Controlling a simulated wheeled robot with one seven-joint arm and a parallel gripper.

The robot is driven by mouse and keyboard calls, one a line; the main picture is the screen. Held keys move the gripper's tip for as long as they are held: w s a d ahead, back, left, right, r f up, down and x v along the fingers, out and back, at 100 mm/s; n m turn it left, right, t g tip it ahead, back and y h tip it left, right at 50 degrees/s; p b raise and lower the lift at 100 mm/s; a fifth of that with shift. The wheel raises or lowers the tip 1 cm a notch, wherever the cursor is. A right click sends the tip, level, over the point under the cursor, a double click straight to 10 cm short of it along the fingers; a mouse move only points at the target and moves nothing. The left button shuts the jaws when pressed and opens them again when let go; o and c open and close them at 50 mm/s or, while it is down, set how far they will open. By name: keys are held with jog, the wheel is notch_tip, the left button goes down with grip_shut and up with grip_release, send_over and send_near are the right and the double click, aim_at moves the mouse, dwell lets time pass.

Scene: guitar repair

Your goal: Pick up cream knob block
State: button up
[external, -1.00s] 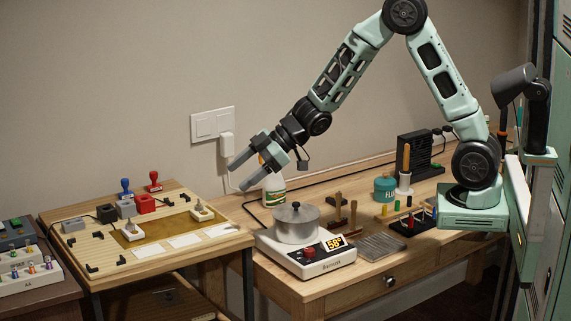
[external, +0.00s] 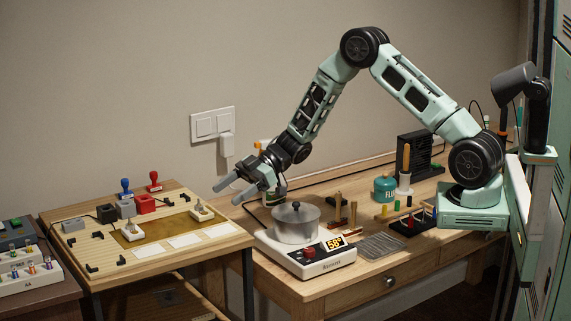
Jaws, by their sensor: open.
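Two small cream blocks with upright knobs stand on the left wooden board. One cream knob block (external: 202,213) is near the board's right side, and another (external: 133,233) is further left on the brown mat; I cannot tell which one the task names. My gripper (external: 228,194) is open and empty. It points left and down, above and to the right of the right-hand block, apart from it.
Red (external: 154,181) and blue (external: 126,188) stamps stand at the back of the board, with red, grey and black blocks by them. A metal pot (external: 297,224) sits on a hotplate (external: 310,262) below my gripper. A bottle is partly hidden behind my gripper.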

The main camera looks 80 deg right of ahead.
aim_at(202, 211)
jog(key=p+x, duration=0.1)
jog(key=x, duration=0.6)
jog(key=shift+w+a, duration=0.25)
jog(key=shift+w, duration=0.05)
jog(key=c, duration=1.1)
